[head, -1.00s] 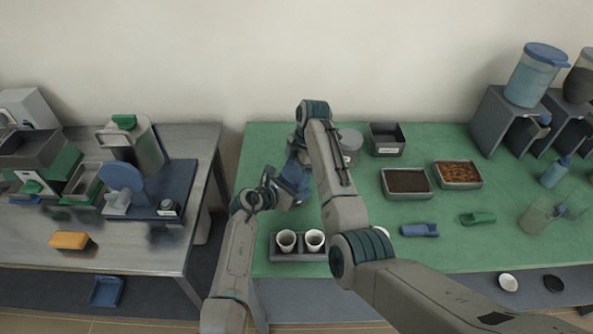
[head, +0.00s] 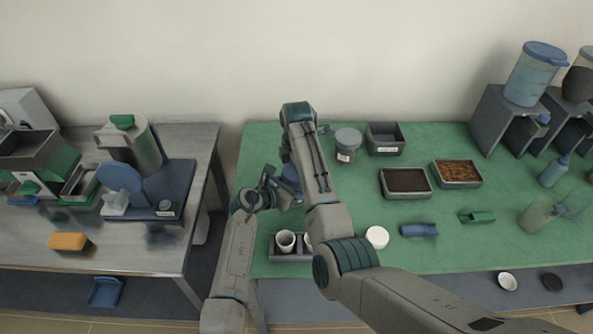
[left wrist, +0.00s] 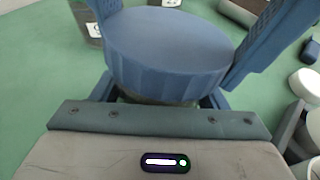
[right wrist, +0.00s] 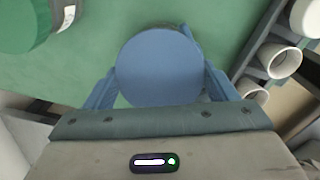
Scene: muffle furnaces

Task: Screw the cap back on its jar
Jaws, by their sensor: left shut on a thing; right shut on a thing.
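A round blue cap (left wrist: 165,50) with a ridged side fills the middle of the left wrist view. A strip of the dark jar (left wrist: 150,98) shows under it; most of the jar is hidden. The flat top of the cap (right wrist: 158,65) faces the camera in the right wrist view. My right gripper (right wrist: 160,85) is shut on the cap, its fingers at either side. My left gripper (left wrist: 160,98) is shut on the jar below the cap. I cannot tell whether cap and jar touch. In the head view both grippers meet left of my right forearm, which partly hides them.
A rack (head: 272,255) with white cups stands at the front. A grey lidded jar (head: 348,141), an empty grey tray (head: 386,138) and two filled trays (head: 405,194) (head: 458,186) lie to the right, with a white round thing (head: 377,237) and a blue scoop (head: 419,230).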

